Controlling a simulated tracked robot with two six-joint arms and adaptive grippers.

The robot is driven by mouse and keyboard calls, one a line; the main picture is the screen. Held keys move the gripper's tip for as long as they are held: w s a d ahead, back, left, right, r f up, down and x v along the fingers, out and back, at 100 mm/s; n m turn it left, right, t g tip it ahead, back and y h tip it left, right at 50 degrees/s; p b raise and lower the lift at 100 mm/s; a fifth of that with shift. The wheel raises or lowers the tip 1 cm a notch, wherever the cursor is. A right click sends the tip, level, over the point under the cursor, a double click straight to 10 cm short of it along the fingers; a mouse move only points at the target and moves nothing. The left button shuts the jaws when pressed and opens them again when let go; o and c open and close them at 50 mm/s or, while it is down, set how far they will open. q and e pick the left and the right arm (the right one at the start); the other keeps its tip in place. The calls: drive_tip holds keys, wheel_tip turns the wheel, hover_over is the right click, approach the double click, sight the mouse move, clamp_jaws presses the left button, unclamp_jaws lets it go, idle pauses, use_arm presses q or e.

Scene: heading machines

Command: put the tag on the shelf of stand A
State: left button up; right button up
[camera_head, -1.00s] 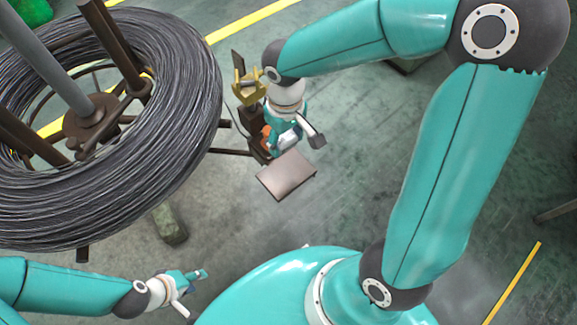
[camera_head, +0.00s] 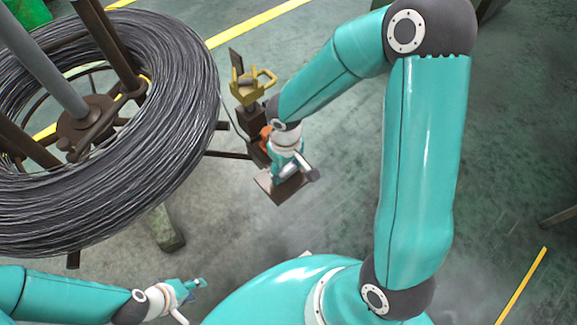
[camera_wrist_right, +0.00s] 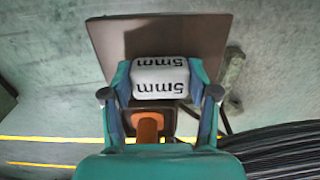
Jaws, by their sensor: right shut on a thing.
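The tag is a white block marked "5mm" (camera_wrist_right: 160,78), held between the two fingers of my right gripper (camera_wrist_right: 160,84). In the head view my right gripper (camera_head: 290,173) is over the flat brown shelf (camera_head: 268,192) of a dark stand (camera_head: 256,125), partly covering it. In the wrist view the shelf (camera_wrist_right: 210,35) lies behind the tag; I cannot tell whether the tag touches it. No letter on the stand is readable. My left gripper (camera_head: 194,297) is at the lower left, fingers apart and empty.
A large coil of dark wire (camera_head: 185,130) on a reel is left of the stand. A yellow handled part (camera_head: 250,90) sits at the stand's top, and an orange part (camera_head: 265,133) is near the shelf. The floor to the right is largely clear.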

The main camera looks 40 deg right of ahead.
sight(286, 169)
drive_tip(key=o, duration=1.1)
drive_tip(key=shift+o, duration=0.2)
drive_tip(key=shift+r, duration=0.35)
wheel_tip(286, 169, up, 12)
drive_tip(key=p, duration=0.3)
drive_tip(key=shift+f, duration=0.25)
